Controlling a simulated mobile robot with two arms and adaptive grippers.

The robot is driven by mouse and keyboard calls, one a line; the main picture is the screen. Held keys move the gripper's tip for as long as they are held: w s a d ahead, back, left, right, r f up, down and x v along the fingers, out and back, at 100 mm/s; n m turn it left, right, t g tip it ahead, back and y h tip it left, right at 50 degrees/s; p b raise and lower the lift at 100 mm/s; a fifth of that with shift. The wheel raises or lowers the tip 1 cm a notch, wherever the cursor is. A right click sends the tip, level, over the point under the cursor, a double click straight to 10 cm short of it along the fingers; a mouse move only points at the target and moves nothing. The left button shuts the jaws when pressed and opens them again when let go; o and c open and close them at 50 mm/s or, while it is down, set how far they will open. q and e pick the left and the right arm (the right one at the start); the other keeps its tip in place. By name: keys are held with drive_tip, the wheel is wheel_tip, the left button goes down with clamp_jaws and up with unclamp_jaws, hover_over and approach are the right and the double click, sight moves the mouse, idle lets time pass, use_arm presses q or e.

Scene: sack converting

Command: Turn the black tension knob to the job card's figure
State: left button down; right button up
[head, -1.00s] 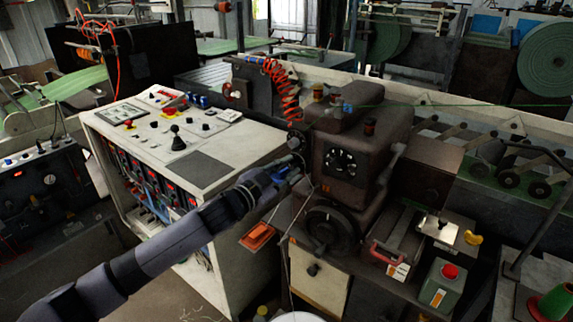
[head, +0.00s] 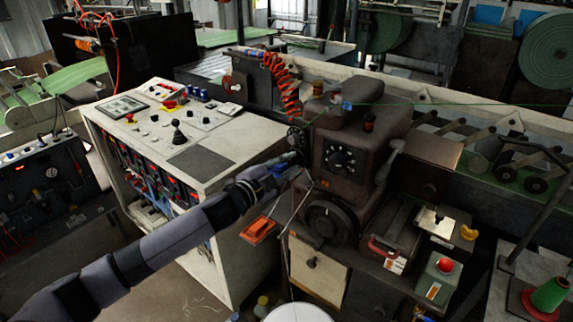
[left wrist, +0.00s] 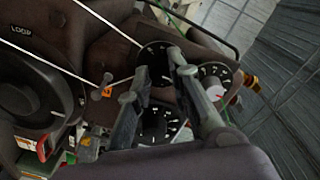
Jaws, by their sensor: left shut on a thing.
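My left gripper (head: 297,160) reaches in from the left to the left side of the brown machine head. In the left wrist view its two fingers (left wrist: 163,72) are closed in around the black tension knob (left wrist: 156,52), whose face is partly hidden by them. The knob's pointer and the figure it stands at cannot be read. A second dial with white ticks (left wrist: 160,125) shows below, between the fingers, and a third dial (left wrist: 216,76) with a red and white part is to the right. I cannot make out the job card. My right gripper is not in view.
The machine's front carries a ticked dial (head: 343,160) and a large black handwheel (head: 332,222). A white control console (head: 215,155) stands to the left. A green box with a red button (head: 440,278) stands at right.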

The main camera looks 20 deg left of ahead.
use_arm(q)
drive_tip(key=shift+r, duration=0.1)
drive_tip(key=c, duration=1.5)
unclamp_jaws()
drive_tip(key=shift+o, duration=0.2)
drive_tip(key=shift+s, duration=0.1)
drive_tip(key=shift+s+a, duration=0.15)
drive_tip(key=shift+s, duration=0.15)
drive_tip(key=v, duration=1.1)
drive_tip(key=shift+s, duration=0.1)
